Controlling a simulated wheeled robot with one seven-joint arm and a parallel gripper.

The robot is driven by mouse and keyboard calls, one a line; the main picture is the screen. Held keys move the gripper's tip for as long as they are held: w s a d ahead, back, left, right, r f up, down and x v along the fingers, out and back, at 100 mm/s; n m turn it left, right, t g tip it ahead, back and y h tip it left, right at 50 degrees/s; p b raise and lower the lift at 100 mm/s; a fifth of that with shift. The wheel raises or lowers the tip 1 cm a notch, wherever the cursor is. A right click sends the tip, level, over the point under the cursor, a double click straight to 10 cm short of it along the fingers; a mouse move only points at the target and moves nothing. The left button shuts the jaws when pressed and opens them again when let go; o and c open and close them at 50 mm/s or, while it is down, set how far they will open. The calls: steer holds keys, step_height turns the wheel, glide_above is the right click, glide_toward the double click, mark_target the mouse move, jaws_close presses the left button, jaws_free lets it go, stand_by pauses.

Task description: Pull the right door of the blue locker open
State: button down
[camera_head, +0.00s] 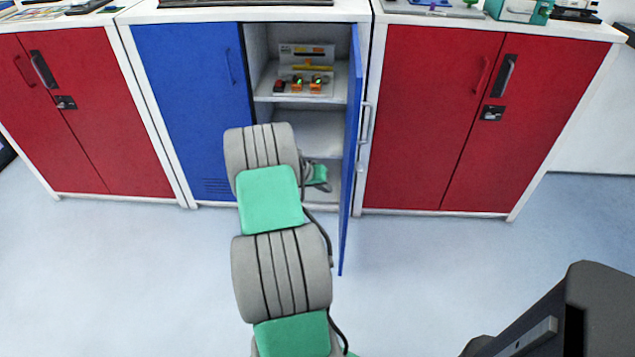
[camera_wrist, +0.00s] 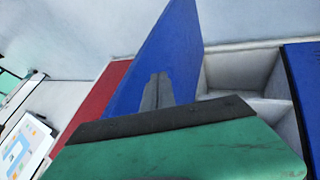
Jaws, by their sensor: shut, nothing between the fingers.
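The blue locker stands in the middle of the row. Its right door (camera_head: 351,150) is swung wide open towards me, seen nearly edge-on, with its handle (camera_head: 366,122) on the right side. The door fills the upper middle of the wrist view (camera_wrist: 175,45). The locker's left door (camera_head: 190,100) is closed. My gripper (camera_wrist: 159,78) is shut and empty, its fingertips in front of the right door's inner face. I cannot tell whether they touch it. In the head view my arm hides part of the locker's lower opening.
Inside the locker, a small panel with switches (camera_head: 306,82) stands on a shelf (camera_head: 270,96). Red lockers flank it on the left (camera_head: 85,110) and right (camera_head: 430,120). The right red locker is close behind the open door. Floor in front (camera_head: 420,265) is clear.

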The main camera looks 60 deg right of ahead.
steer(key=shift+s+d+f, duration=0.1)
steer(key=shift+s+d, duration=0.4)
steer(key=shift+s, duration=0.4)
steer(key=shift+s+d, duration=0.45)
steer(key=shift+s, duration=0.45)
